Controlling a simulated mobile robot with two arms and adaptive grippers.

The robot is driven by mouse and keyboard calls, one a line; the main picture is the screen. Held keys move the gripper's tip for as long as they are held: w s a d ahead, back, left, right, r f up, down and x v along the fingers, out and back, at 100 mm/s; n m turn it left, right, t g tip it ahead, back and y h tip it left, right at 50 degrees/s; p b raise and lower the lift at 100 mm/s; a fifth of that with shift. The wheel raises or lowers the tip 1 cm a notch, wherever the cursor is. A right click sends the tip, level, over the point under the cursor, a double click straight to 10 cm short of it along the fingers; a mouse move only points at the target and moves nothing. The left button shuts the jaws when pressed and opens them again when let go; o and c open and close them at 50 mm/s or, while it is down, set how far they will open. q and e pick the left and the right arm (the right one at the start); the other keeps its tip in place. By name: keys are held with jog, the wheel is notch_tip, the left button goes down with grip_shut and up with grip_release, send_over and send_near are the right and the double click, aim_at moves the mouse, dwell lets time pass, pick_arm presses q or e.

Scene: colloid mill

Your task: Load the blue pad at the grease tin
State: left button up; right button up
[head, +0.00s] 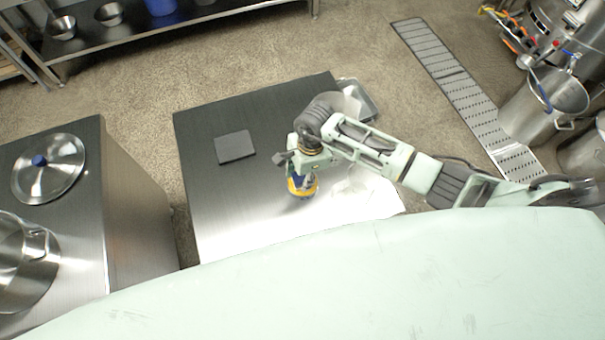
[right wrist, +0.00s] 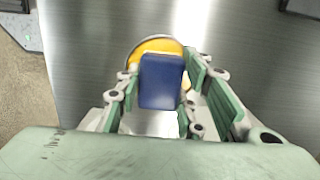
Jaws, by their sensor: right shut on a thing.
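The blue pad (right wrist: 162,82) is held between the fingers of my right gripper (right wrist: 158,92) in the right wrist view. In the head view my right gripper (head: 299,168) points down at the steel table, with a little of the pad showing dark blue below it. The grease tin (right wrist: 158,44), round with a metal rim and yellow-orange grease, lies under and behind the pad. It also shows in the head view as a yellow ring (head: 302,192) below the gripper. Whether the pad touches the grease is hidden. My left gripper is not in view.
A dark square mat (head: 235,146) lies on the steel table (head: 215,205), left of the tin. A metal tray (head: 366,104) sits at the far right corner, partly behind my arm. A second table at left holds a lid (head: 48,176) and a pot (head: 20,262).

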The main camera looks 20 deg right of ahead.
jog(key=shift+r+p, duration=2.2)
jog(key=shift+r, duration=1.2)
jog(key=shift+w, duration=0.1)
